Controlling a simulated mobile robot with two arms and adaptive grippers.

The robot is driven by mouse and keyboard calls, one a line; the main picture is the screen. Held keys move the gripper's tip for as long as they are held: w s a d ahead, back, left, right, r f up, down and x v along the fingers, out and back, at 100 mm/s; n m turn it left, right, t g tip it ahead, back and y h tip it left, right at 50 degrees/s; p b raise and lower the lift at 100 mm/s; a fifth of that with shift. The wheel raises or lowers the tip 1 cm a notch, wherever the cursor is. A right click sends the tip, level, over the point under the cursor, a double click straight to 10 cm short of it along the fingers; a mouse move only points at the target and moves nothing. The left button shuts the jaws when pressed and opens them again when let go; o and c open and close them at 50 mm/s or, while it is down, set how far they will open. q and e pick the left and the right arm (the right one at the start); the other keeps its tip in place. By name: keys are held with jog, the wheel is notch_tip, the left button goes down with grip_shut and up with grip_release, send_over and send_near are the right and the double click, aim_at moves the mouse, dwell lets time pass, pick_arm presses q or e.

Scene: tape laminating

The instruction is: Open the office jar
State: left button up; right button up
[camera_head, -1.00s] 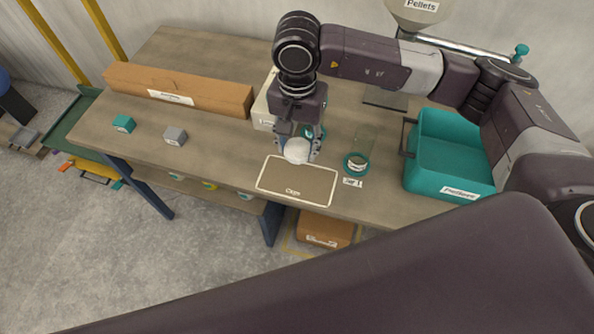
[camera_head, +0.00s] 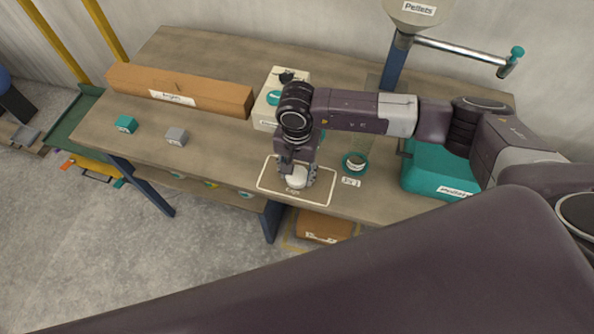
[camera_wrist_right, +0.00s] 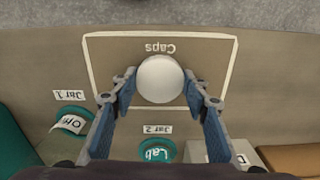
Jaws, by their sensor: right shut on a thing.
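My right gripper (camera_head: 297,180) is shut on a round white cap (camera_wrist_right: 160,79). It holds the cap over the tan, white-bordered area labelled Caps (camera_head: 318,195); I cannot tell if the cap touches the surface. The office jar (camera_head: 355,163) stands right of this area by the Jar 1 label, with a teal ring. In the right wrist view its white label (camera_wrist_right: 69,124) is partly cut off by a finger. The lab jar (camera_wrist_right: 157,150) by the Jar 2 label is mostly hidden behind my right arm in the head view. My left gripper is not in view.
A teal bin (camera_head: 430,172) stands at the right, partly behind my arm. A long brown box (camera_head: 205,95) lies at the back left, with teal (camera_head: 124,124) and grey (camera_head: 176,137) blocks before it. A white box (camera_head: 289,77) stands behind my gripper.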

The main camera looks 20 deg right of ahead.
aim_at(297, 176)
jog(key=shift+f, duration=0.2)
jog(key=o, duration=1.3)
jog(key=shift+r, duration=0.15)
jog(key=shift+r, duration=0.25)
notch_tip(297, 176, up, 12)
jog(key=b, duration=0.1)
jog(key=shift+f+b, duration=0.15)
jog(key=shift+b, duration=0.25)
